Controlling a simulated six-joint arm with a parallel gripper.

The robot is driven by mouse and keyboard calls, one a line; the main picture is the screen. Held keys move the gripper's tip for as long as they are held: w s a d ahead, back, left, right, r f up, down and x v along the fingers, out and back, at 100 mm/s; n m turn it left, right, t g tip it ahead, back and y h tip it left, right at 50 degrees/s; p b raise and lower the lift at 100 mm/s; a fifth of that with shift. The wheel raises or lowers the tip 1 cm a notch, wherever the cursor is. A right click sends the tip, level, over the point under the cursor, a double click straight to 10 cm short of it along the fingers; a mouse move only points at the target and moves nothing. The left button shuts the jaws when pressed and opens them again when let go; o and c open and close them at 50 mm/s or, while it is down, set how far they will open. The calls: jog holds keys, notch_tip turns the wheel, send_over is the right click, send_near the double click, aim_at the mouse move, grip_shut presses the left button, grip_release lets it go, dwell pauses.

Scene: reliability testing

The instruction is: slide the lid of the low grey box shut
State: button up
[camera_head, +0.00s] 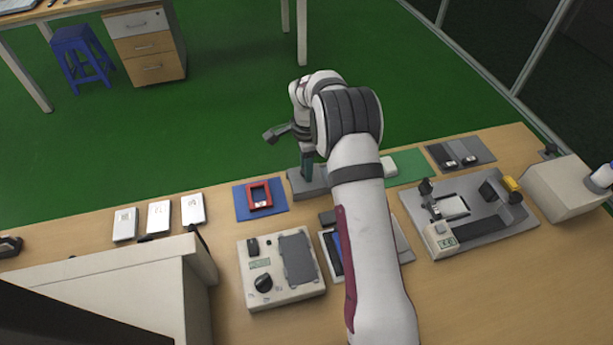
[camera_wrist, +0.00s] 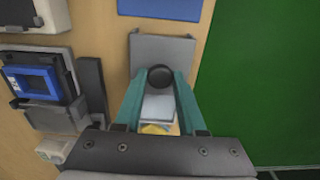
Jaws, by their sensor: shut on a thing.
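The low grey box (camera_head: 296,187) stands near the far edge of the table in the head view, its right part hidden behind my arm. In the wrist view its grey lid (camera_wrist: 162,48) is a flat plate with a round black knob (camera_wrist: 160,77) at its near end. Below the knob the box is open, and a pale grey piece (camera_wrist: 158,108) and something yellow (camera_wrist: 155,129) show inside. My gripper (camera_wrist: 160,80) has its teal fingers shut on the knob, one on each side. In the head view my gripper (camera_head: 307,172) reaches down to the box.
A blue mat (camera_head: 243,211) with a red frame (camera_head: 260,196) lies left of the box. A green mat (camera_head: 410,165) lies to its right. A control unit (camera_head: 256,290) and a grey fixture (camera_head: 470,222) stand nearer. Green floor lies beyond the table edge.

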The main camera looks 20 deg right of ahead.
jog(key=shift+d, duration=4.05)
jog(key=o, duration=0.7)
notch_tip(320, 180, up, 5)
jog(key=shift+r, duration=0.1)
